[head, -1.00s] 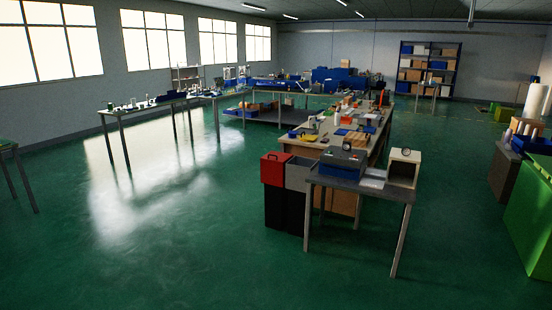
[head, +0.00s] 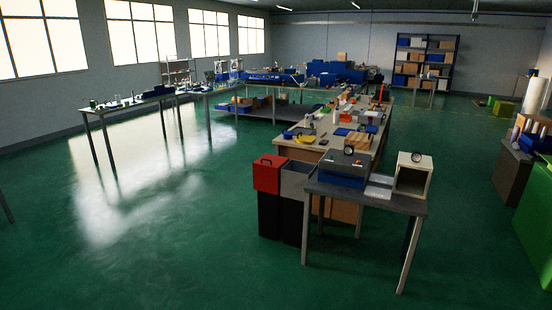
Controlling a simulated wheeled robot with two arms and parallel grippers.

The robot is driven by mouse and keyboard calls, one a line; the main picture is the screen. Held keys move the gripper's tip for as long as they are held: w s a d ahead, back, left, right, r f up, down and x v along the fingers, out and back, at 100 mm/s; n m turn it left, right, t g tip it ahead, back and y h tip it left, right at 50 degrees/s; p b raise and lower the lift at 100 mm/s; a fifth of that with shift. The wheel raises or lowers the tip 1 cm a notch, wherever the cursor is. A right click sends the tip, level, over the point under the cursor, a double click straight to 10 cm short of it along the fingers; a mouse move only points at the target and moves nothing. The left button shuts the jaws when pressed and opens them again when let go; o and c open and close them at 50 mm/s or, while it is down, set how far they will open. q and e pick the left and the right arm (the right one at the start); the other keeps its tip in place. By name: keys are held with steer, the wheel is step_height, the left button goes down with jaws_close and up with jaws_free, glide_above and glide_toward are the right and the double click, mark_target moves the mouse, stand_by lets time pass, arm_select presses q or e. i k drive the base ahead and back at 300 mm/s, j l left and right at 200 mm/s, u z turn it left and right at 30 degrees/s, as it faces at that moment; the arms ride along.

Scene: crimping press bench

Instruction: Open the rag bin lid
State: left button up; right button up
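A bin with a red top (head: 268,175) and a black lower body stands on the floor left of the press bench. It looks like the rag bin, and its top carries a small dark handle. The top looks closed, though its lid edge is too small to make out. Neither of my grippers is in view.
A grey-topped black bin (head: 293,183) stands between the red one and the press bench (head: 395,203). The bench holds a grey-and-blue press (head: 345,170) and an open-fronted box (head: 413,175). A long workbench (head: 310,149) runs behind. Green floor (head: 160,240) is clear in front and left.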

mark_target(275, 161)
steer(key=i, duration=2.75)
steer(key=i+u, duration=0.1)
steer(key=i, duration=0.5)
steer(key=i+l+u, duration=0.1)
steer(key=i, duration=0.5)
steer(key=i+l+u, duration=0.1)
steer(key=i, duration=0.5)
